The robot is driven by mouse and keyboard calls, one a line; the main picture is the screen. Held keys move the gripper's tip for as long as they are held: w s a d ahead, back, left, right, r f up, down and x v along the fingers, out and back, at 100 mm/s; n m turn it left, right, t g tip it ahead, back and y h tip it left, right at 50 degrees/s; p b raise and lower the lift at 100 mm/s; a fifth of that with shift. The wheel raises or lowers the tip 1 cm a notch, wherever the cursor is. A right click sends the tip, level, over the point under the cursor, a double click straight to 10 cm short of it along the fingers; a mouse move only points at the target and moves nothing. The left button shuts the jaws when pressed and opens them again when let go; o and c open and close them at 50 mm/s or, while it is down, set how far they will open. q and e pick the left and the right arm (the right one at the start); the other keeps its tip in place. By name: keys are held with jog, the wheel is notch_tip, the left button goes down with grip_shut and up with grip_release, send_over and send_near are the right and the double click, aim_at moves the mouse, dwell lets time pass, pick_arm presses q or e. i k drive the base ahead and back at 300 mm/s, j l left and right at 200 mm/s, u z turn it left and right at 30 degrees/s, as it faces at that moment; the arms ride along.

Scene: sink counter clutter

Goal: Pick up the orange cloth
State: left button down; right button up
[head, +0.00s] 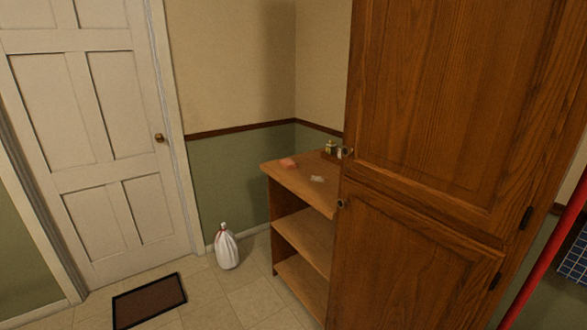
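A small orange cloth (288,163) lies on the wooden counter top (308,184), near its far left corner. It looks small and low from here, and its folds are too small to tell. Neither of my grippers shows in the head view.
A pale flat item (317,179) and several small bottles or jars (331,148) are on the counter. A tall wooden cabinet (420,150) hides its right part.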

aim_at(289, 164)
jog(key=i+j, duration=0.6)
jog(key=i, duration=0.2)
jog(key=i+j+z, duration=0.1)
jog(key=i+j, duration=0.55)
jog(key=i+l, duration=0.05)
jog(key=i, duration=0.05)
